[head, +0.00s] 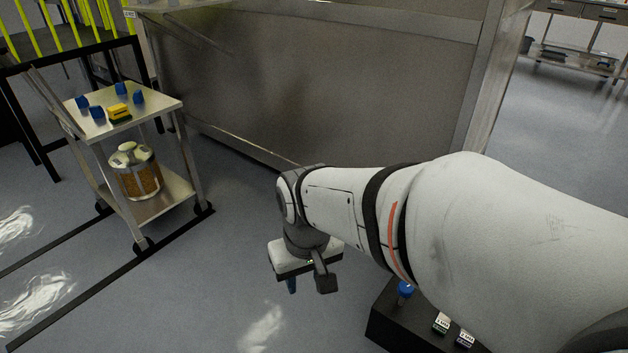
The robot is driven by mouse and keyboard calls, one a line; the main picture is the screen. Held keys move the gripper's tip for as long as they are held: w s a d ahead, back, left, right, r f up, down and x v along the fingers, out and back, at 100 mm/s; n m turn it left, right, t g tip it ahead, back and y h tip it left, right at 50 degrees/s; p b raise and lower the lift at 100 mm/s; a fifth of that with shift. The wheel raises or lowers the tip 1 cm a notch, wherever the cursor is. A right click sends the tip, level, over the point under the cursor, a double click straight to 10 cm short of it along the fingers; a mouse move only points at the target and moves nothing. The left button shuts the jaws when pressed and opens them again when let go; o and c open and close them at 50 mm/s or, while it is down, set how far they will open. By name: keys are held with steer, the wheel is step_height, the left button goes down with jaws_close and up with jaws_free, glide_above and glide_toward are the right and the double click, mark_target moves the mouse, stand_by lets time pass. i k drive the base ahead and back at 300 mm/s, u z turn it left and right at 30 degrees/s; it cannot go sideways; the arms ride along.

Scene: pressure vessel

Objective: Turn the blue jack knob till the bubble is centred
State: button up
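A small metal cart (165,104) stands at the left. On its top are several blue knobs, one near each corner: a left one (82,101), a front one (97,112), a back one (120,88) and a right one (139,97). A yellow block (119,112), which looks like the level, lies near the front edge. Its bubble is too small to make out. My gripper (308,284) hangs low over the floor, to the right of the cart and well apart from it. A small blue piece shows at its left side; I cannot tell whether it is held.
A jar with amber contents (135,176) sits on the cart's lower shelf. A large metal tank wall (320,85) stands behind. A black box (395,325) with a blue-topped item and small labelled items is at lower right. Floor between cart and gripper is clear. Yellow-green railings stand upper left.

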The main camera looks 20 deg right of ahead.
mark_target(403, 296)
steer(key=u, duration=0.05)
steer(key=k, duration=1.8)
steer(key=z, duration=0.3)
steer(key=i, duration=1)
steer(key=z, duration=0.05)
